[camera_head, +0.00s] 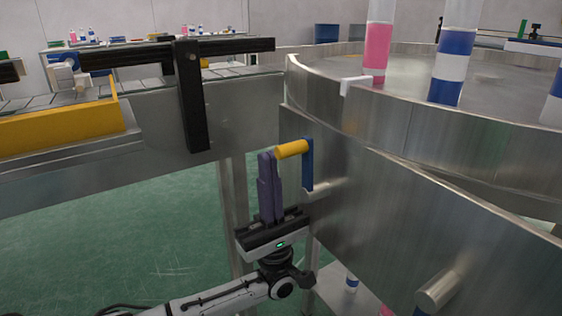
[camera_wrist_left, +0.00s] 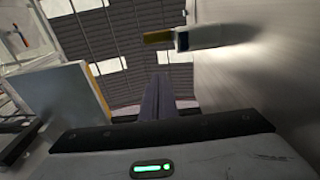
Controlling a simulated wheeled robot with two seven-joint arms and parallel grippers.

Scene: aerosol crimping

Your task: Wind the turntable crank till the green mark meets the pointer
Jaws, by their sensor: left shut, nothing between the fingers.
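The crank has a yellow handle (camera_head: 292,149), a blue arm (camera_head: 308,167) and a pale shaft (camera_head: 318,190) coming out of the steel housing. The blue arm points up, with the handle at its top. My left gripper (camera_head: 266,156) is shut and empty, its fingertips just left of the handle's free end. Whether they touch it is unclear in the head view. In the left wrist view the handle (camera_wrist_left: 158,38) lies beyond the shut fingers. The steel turntable (camera_head: 400,118) is at the right. A small white block (camera_head: 355,83), possibly the pointer, sits at its rim. I see no green mark.
Pink and blue-banded cans (camera_head: 377,45) stand on the turntable. A conveyor with a yellow guard (camera_head: 65,128) and a black bracket (camera_head: 193,97) is left of the crank. A metal peg (camera_head: 440,290) sticks out of the housing at lower right. Green floor lies open below the conveyor.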

